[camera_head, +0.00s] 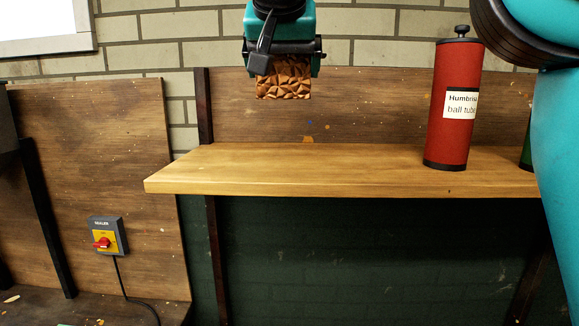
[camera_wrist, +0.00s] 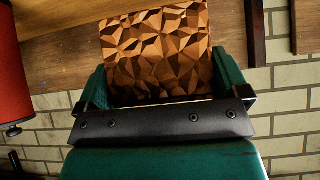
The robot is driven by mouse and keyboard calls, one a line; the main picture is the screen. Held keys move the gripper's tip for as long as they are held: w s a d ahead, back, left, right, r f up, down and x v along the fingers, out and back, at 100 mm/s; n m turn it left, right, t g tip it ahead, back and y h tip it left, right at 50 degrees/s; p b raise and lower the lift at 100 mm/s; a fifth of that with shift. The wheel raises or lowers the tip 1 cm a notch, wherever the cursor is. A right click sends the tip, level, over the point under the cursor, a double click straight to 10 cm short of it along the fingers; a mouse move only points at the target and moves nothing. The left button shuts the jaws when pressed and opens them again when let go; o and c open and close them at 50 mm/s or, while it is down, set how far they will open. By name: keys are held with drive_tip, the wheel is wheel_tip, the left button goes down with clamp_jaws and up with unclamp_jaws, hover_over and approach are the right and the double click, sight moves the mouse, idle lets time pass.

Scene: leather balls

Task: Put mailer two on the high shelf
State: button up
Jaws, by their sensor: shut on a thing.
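My gripper (camera_head: 285,58) is shut on a copper-coloured mailer (camera_head: 284,82) with a crumpled, faceted surface. It hangs below the jaws, above the left half of the high shelf (camera_head: 290,168) and apart from it. In the wrist view the mailer (camera_wrist: 157,50) sits between the green fingers, and its lower part is hidden by the gripper body. No label or number shows on the mailer. The high shelf is a light wooden board with a dark back panel.
A red ball tube (camera_head: 455,105) with a black cap stands upright on the shelf's right part. A green object (camera_head: 526,148) is partly hidden behind my arm. The shelf's left and middle are clear. A sealer switch box (camera_head: 107,236) is on the lower left panel.

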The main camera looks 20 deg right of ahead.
wheel_tip(320, 180, down, 13)
drive_tip(key=b, duration=0.5)
drive_tip(key=shift+r, duration=0.1)
drive_tip(key=o, duration=0.7)
drive_tip(key=shift+c, duration=0.2)
drive_tip(key=shift+o, duration=0.2)
drive_tip(key=shift+s+r, duration=0.1)
drive_tip(key=shift+r, duration=0.1)
drive_tip(key=p+v, duration=0.4)
drive_tip(key=v, duration=0.7)
drive_tip(key=shift+s+r, duration=0.2)
drive_tip(key=shift+s, duration=0.15)
